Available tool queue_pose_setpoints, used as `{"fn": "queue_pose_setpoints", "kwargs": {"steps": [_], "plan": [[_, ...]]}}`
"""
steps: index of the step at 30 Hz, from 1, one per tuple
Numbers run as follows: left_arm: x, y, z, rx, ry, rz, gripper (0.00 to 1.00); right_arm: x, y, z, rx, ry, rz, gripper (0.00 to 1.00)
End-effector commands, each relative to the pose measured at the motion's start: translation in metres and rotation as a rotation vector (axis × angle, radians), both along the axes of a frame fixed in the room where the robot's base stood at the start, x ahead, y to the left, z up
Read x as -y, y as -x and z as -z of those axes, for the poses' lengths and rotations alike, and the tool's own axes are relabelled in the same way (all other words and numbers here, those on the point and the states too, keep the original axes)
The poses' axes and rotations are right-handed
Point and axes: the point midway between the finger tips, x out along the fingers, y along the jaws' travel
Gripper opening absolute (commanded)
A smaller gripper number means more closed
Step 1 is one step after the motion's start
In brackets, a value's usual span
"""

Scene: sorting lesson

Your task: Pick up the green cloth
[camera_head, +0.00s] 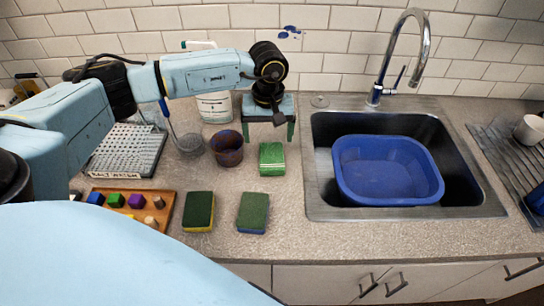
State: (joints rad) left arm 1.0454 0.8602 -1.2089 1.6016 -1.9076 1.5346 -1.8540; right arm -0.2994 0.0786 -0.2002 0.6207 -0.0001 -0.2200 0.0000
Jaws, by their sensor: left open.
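The green cloth (272,158) appears to be the small bright green folded piece with pale stripes, lying on the counter left of the sink. My right gripper is not in view.
Two green-topped sponges (198,211) (253,213) lie nearer the front edge. A dark reddish bowl (227,148) stands left of the cloth. A wooden tray (165,212) holds coloured blocks. A blue basin (388,170) sits in the sink (325,208). Counter right of the cloth is clear.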

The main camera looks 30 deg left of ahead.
Motion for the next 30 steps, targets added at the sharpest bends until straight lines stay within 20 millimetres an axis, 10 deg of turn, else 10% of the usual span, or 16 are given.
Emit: {"fn": "queue_pose_setpoints", "kwargs": {"steps": [19,30], "plan": [[0.005,-0.006,0.076,-0.002,0.003,-0.002,0.87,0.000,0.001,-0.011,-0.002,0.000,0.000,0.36],[0.005,-0.006,0.080,0.001,0.003,-0.001,0.78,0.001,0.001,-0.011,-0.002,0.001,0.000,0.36]]}}
